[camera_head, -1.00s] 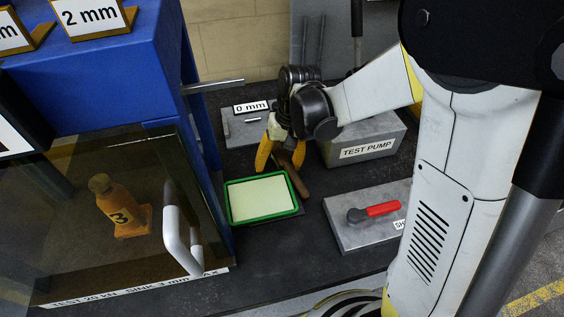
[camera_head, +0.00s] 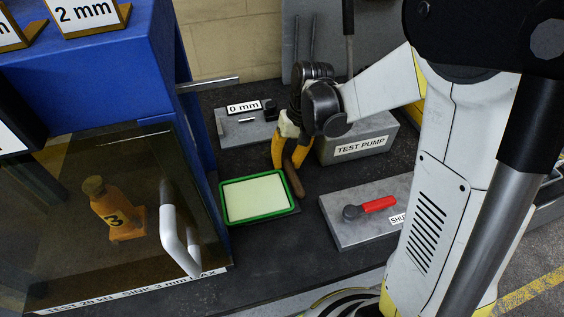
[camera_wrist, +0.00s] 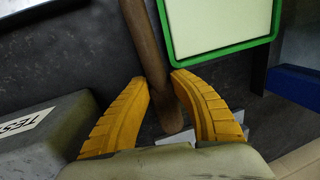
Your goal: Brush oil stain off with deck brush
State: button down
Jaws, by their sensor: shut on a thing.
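My gripper (camera_head: 287,161) has yellow fingers and points down behind the green-framed screen. It is shut on a brown wooden handle (camera_head: 296,184), which seems to belong to the deck brush. In the wrist view the handle (camera_wrist: 152,55) runs between the two fingertips (camera_wrist: 162,80), slightly tilted. No brush head or bristles can be made out. I cannot make out an oil stain in either view.
The grey test pump block (camera_head: 362,139) is right of my gripper. A plate with a red lever (camera_head: 379,204) is at front right. A glass guard with a white handle (camera_head: 178,240) stands left.

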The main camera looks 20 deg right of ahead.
aim_at(301, 167)
jog(key=shift+d, duration=2.05)
jog(key=shift+r, duration=0.1)
jog(key=a+p+v, duration=0.1)
jog(key=p+v, duration=0.4)
jog(key=v, duration=0.1)
jog(key=shift+r, duration=0.5)
jog(key=shift+f, duration=0.1)
